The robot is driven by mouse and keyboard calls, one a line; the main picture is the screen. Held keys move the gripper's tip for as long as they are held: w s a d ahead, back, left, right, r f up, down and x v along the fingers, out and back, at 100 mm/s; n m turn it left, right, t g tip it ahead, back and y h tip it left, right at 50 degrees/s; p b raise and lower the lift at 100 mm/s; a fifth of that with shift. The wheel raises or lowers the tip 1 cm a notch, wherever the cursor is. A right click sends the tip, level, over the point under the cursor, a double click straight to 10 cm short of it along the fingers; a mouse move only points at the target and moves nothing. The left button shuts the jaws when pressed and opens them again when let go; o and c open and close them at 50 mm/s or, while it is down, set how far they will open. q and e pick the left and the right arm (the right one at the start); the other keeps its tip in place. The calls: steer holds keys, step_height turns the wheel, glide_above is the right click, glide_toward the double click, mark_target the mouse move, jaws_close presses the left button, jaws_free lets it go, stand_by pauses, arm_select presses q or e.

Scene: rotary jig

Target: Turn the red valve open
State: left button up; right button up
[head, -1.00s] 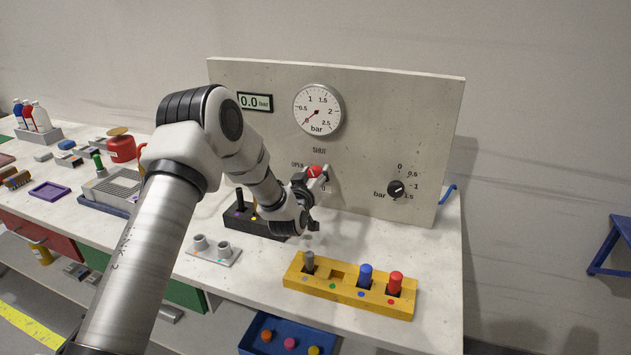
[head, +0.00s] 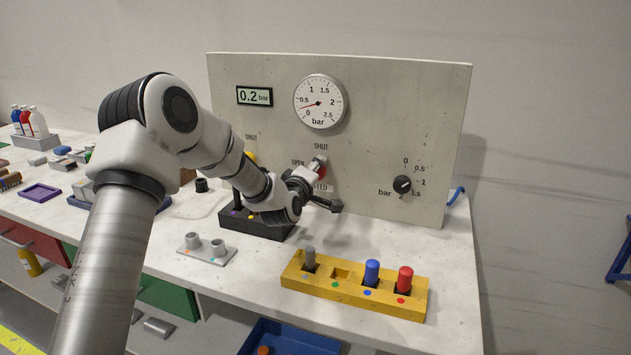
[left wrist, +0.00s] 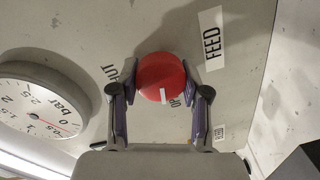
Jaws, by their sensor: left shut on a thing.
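The red valve (head: 321,171) is a round knob on the upright panel, below the gauge. In the left wrist view the red valve (left wrist: 160,72) sits between the two fingers, one on each side. My left gripper (left wrist: 160,82) is shut on it. The knob's white mark is on its lower edge, beside a partly hidden label showing "OP". In the head view my left gripper (head: 317,176) partly covers the knob. The round gauge (head: 319,102) has its needle a little above 0. The digital display (head: 255,96) reads 0.2 bar.
A black selector knob (head: 402,184) is on the panel's right. A yellow block (head: 352,290) with grey, blue and red pegs stands in front. A grey two-cup holder (head: 206,251) and a black block (head: 256,227) are near my arm. Clear table lies right of the yellow block.

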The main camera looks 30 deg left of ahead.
arm_select(q)
steer(key=shift+n+b, duration=0.9)
steer(key=shift+n, duration=0.2)
steer(key=o, duration=1.1)
steer(key=shift+w, duration=0.1)
steer(key=shift+o, duration=0.2)
steer(key=f+v, duration=0.1)
steer(key=v, duration=1.1)
steer(key=shift+r, duration=0.35)
